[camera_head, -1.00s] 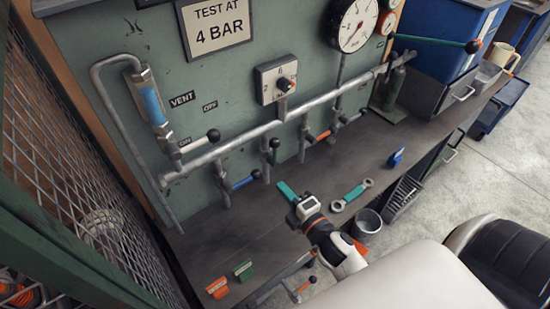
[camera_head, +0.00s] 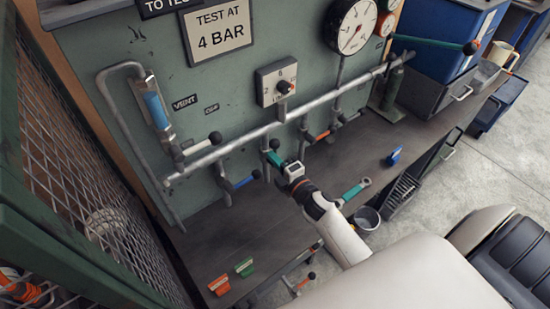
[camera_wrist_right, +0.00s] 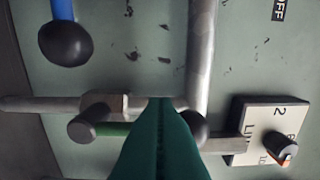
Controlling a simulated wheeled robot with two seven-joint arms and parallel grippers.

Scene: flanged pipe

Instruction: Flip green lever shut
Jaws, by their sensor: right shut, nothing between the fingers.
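The green lever shows in the right wrist view (camera_wrist_right: 112,129) beside a branch pipe, mostly hidden behind my fingers. Its black knob (camera_head: 274,144) shows in the head view just under the main pipe, and the lever runs along the branch pipe. My right gripper (camera_head: 270,157) is shut, with nothing between its green fingers. Its tips are at the lever, between pivot and knob in the wrist view; I cannot tell whether they touch it. My left gripper is not in view.
A blue lever (camera_head: 243,183) is left of the green one, an orange lever (camera_head: 322,135) right. The main pipe (camera_head: 240,143) crosses the panel below the regulator box (camera_head: 276,82). A wrench (camera_head: 352,191) lies on the bench. The front left of the bench (camera_head: 225,240) is mostly clear.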

